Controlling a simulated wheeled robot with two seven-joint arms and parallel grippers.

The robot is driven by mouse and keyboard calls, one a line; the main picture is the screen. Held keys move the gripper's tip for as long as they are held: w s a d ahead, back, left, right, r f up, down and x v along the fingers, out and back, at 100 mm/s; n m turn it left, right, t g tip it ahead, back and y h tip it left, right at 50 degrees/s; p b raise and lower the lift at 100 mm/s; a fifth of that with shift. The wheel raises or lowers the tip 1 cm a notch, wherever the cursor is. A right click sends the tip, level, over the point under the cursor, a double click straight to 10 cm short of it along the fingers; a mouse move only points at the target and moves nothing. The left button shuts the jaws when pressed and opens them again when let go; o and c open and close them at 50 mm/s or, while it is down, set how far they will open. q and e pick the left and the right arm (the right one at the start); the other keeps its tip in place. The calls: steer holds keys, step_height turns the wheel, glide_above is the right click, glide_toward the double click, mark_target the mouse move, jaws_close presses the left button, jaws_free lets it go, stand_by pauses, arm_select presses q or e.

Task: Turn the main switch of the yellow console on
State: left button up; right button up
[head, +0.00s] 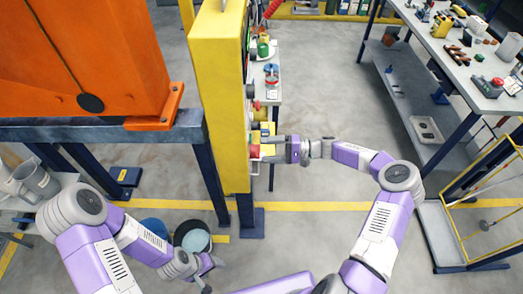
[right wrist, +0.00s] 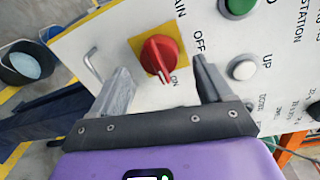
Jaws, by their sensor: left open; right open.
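The yellow console (head: 220,95) stands upright in the middle of the head view, seen nearly edge-on. Its pale front panel (right wrist: 215,20) fills much of the right wrist view. The main switch (right wrist: 160,55) is a red rotary knob on a yellow plate. The white mark on its handle sits close to the ON label; OFF is printed to its upper right. My right gripper (right wrist: 162,66) is open, its fingers on either side of the knob with visible gaps. In the head view my right gripper (head: 270,148) is at the console's front. My left gripper (head: 207,273) is open and empty, low at left.
A green button (right wrist: 238,5) and a white button (right wrist: 242,68) are right of the switch, and a bent metal handle (right wrist: 92,63) is left of it. A workbench (head: 455,60) with parts stands at right. Buckets (head: 192,236) stand near my left gripper. An orange machine (head: 90,60) stands at left.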

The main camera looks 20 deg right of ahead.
steer(key=shift+v, duration=2.3)
steer(key=shift+f, duration=0.1)
